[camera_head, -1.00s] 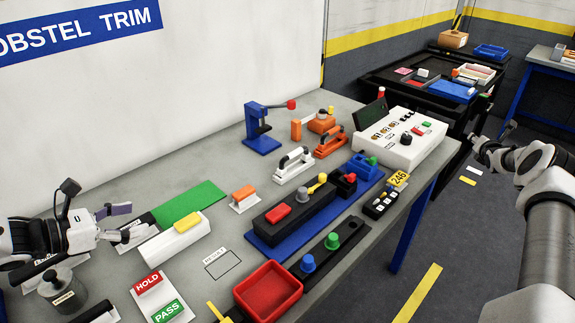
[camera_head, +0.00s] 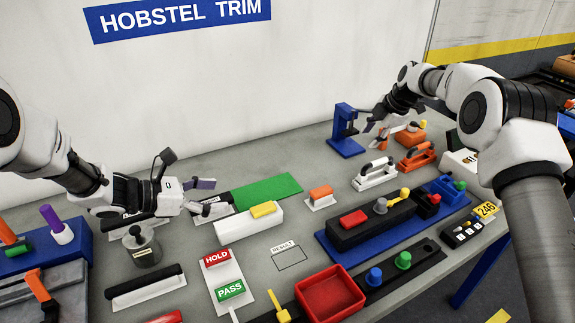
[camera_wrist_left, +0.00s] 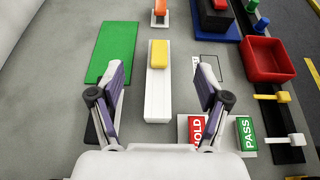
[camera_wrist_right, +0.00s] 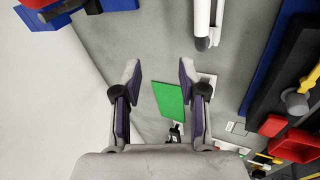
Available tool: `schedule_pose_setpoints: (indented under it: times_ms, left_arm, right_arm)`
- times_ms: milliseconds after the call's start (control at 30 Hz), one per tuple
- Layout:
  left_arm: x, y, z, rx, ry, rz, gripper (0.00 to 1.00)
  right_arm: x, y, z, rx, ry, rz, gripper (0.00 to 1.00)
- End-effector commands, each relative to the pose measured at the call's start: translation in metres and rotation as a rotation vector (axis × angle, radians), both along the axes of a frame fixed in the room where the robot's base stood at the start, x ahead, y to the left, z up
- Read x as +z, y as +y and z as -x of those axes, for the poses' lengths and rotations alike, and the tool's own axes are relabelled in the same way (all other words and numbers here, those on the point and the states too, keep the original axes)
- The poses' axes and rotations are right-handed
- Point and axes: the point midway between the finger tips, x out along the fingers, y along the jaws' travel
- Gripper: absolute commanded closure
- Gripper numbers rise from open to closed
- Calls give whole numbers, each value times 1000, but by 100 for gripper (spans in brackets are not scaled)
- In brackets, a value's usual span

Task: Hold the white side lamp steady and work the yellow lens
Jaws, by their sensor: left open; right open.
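The white side lamp (camera_head: 248,230) is a long white block lying on the grey bench, with a yellow lens (camera_head: 263,209) on its top towards the far end. My left gripper (camera_head: 207,196) is open and empty, just left of the lamp in the head view. In the left wrist view the lamp (camera_wrist_left: 158,100) and its yellow lens (camera_wrist_left: 159,54) show between and beyond the open fingers (camera_wrist_left: 162,82). My right gripper (camera_head: 376,129) is open and empty over the back of the bench, near the blue press. The right wrist view does not clearly show the lamp.
A green mat (camera_head: 270,188) lies behind the lamp. A blue press (camera_head: 345,128) and white-handled tool (camera_head: 375,174) are near my right arm. Bare bench surrounds the RESULT outline (camera_head: 290,257).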

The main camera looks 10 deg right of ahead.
Motion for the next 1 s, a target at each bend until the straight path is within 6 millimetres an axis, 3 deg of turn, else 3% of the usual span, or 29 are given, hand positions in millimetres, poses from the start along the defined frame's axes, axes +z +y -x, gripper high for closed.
schedule_pose_setpoints:
  times_ms: [33, 200, 300, 400, 500, 667, 1000]
  left_arm:
    - [0, 0, 0, 0, 0, 0, 24]
    - [0, 0, 0, 0, 0, 0, 24]
    - [0, 0, 0, 0, 0, 0, 24]
    - [0, 0, 0, 0, 0, 0, 24]
    - [0, 0, 0, 0, 0, 0, 24]
    - [-10, 0, 0, 0, 3, 0, 24]
    - [-84, 0, 1, 0, 5, 0, 24]
  right_arm:
    - [0, 36, 6, 30, 46, -32, 58]
    - [-1, 151, 42, 120, 240, -147, 58]
    - [0, 206, 68, 166, 350, -197, 58]
    - [1, 244, 89, 199, 435, -229, 58]
    - [2, 264, 102, 216, 482, -247, 58]
    - [3, 269, 106, 222, 498, -252, 58]
    - [2, 268, 105, 221, 495, -251, 58]
